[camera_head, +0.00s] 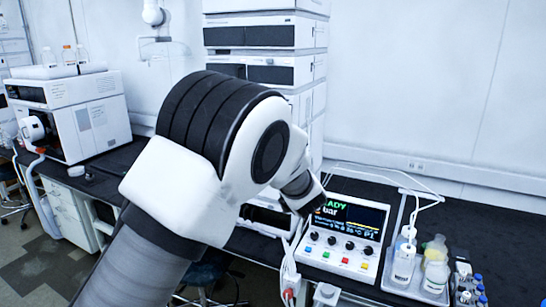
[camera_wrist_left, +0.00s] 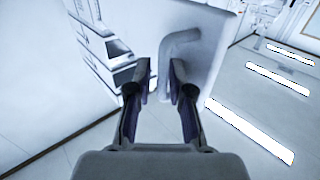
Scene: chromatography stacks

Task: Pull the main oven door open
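The main oven door is a pale panel (camera_wrist_left: 215,50) in the left wrist view, with a pale curved bar handle (camera_wrist_left: 180,48) standing out from it. My left gripper (camera_wrist_left: 157,82) has its two dark fingers apart. The lower part of the handle shows between the fingertips; I cannot tell whether either finger touches it. In the head view my left arm covers the middle of the white instrument stack (camera_head: 262,36), hiding the oven door, its handle and the left gripper. My right gripper is in neither view.
A control box (camera_head: 343,236) with a lit display and knobs stands right of the stack. Beside it are a tray with bottles (camera_head: 436,270) and small vials (camera_head: 467,284). Another white instrument (camera_head: 75,112) stands at the left.

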